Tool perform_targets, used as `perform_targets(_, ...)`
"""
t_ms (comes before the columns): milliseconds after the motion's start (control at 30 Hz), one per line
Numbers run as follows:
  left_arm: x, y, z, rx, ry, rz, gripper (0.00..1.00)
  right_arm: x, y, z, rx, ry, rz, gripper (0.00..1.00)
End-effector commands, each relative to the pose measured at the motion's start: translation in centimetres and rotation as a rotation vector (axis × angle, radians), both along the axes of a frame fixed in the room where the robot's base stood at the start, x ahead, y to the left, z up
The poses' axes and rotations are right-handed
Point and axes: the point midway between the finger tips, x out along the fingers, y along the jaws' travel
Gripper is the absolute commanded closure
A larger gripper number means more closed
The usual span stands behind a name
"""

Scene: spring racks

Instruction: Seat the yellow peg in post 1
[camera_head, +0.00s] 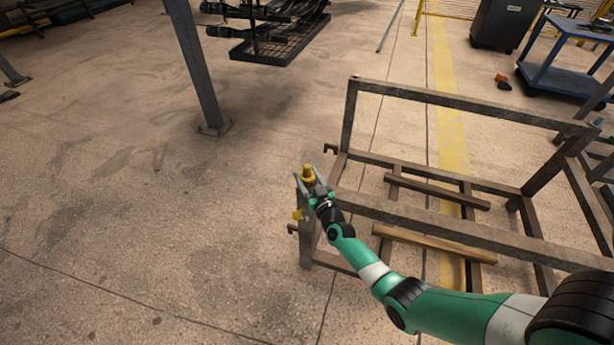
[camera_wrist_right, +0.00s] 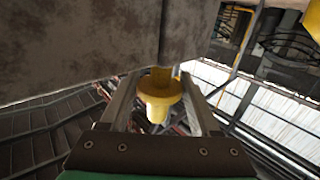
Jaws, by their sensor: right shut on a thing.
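The yellow peg (camera_head: 308,172) is at the top of the rack's near-left corner post (camera_head: 306,240). It has a wide collar and a narrower stem. My right gripper (camera_head: 314,184) is shut on the peg, which also shows between the two fingers in the right wrist view (camera_wrist_right: 159,97). In that view the peg's stem meets the edge of a worn grey metal face (camera_wrist_right: 80,45). I cannot tell whether the stem is inside the post or in front of it. No number shows on the post. My left gripper is not in view.
A second yellow piece (camera_head: 297,214) is on the left side of the same post, lower down. A grey column (camera_head: 195,65) stands at the back left. The floor left of the rack is clear.

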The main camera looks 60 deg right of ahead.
Motion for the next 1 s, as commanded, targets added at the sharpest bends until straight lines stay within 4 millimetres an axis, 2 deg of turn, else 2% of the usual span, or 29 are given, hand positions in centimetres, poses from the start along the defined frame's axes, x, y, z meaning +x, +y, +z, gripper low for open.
perform_targets(1000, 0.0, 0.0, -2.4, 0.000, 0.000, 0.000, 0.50, 0.0, -0.1, -2.3, -0.002, -0.004, -0.001, 1.00)
